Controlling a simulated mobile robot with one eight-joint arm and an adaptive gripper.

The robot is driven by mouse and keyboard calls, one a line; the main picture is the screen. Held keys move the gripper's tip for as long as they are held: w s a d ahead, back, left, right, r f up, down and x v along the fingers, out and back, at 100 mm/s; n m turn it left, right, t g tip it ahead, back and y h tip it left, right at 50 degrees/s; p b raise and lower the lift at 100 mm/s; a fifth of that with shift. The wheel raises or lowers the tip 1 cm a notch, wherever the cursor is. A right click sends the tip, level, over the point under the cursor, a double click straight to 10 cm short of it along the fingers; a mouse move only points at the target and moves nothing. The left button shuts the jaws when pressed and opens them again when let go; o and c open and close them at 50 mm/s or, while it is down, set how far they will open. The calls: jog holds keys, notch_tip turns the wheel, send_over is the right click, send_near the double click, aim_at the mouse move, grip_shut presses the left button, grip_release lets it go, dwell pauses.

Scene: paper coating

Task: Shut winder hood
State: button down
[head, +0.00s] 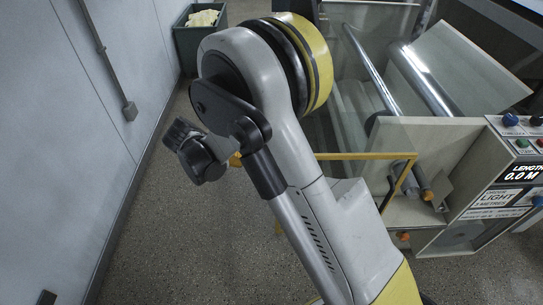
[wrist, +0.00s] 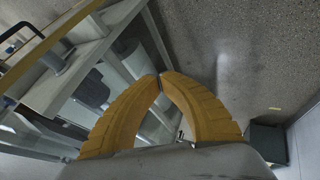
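The winder (head: 400,130) stands at the right in the head view, with shiny rollers in its open frame. A tilted pale, clear panel (head: 468,68) stands raised over its far right side; it looks like the winder hood, standing open. My gripper (wrist: 160,76) shows in the wrist view with its two yellow fingers curved together and tips meeting, nothing visible between them. It is apart from the machine, whose frame and glass side (wrist: 85,75) show to its left. In the head view my arm hides most of the gripper and part of the winder.
A yellow rail (head: 365,156) runs along the winder's near side. A control panel (head: 515,170) with buttons and a length display is at the right edge. A green bin (head: 200,40) stands at the back by the wall.

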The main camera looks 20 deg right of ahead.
jog(key=d+f+b, duration=0.4)
jog(key=d+f, duration=0.3)
jog(key=d, duration=0.1)
jog(key=shift+w+d+f+b, duration=0.3)
jog(key=shift+d+b, duration=0.05)
jog(key=shift+d, duration=0.05)
